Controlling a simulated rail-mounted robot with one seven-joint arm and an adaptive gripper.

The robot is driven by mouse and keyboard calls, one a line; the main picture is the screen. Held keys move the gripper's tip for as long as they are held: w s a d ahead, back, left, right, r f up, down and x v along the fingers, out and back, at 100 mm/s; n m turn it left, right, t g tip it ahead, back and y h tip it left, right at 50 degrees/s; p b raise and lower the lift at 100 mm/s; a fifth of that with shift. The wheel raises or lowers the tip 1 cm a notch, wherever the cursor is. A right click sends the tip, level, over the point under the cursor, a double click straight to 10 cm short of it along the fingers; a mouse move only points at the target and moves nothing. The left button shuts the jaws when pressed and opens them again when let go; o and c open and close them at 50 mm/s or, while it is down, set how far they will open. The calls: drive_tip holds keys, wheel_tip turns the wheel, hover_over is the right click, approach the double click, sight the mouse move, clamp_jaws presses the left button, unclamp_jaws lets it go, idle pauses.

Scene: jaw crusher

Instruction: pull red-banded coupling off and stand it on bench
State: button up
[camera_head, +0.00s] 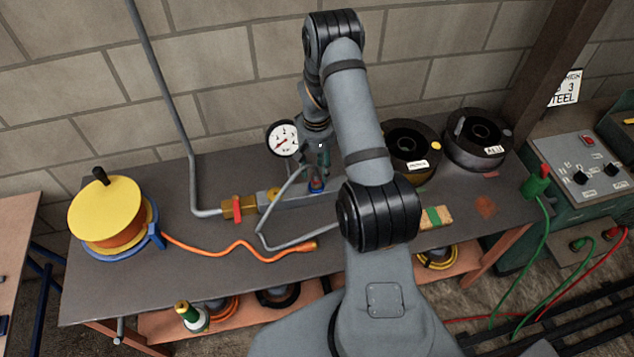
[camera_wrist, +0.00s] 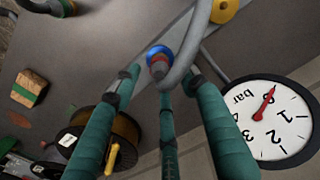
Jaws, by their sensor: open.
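The coupling (camera_head: 316,187) shows as a small blue and red fitting at the manifold block on the bench. In the wrist view the coupling (camera_wrist: 158,57) has a blue ring with a red band, and a grey hose (camera_wrist: 184,60) curves down close beside it. My gripper (camera_head: 322,170) is just above the coupling in the head view. In the wrist view my gripper's (camera_wrist: 163,74) teal fingers are spread open, with the coupling ahead between their tips. I cannot tell whether any finger touches it. The bench (camera_head: 200,285) has a grey top.
A pressure gauge (camera_head: 283,139) stands close left of my gripper. A red-handled valve (camera_head: 238,208), yellow reel (camera_head: 105,208), orange cable (camera_head: 225,250) and two dark spools (camera_head: 410,150) are on the bench. A wood block (camera_head: 436,217) lies right of my arm. The bench's front left is clear.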

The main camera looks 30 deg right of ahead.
sight(316, 173)
wheel_tip(316, 173, down, 6)
drive_tip(key=b, duration=0.4)
drive_tip(key=shift+r, duration=0.2)
drive_tip(key=shift+r+b, duration=0.1)
drive_tip(key=shift+b, duration=0.5)
idle(0.7)
drive_tip(key=shift+c, duration=0.9)
clamp_jaws()
drive_tip(key=o, duration=0.7)
unclamp_jaws()
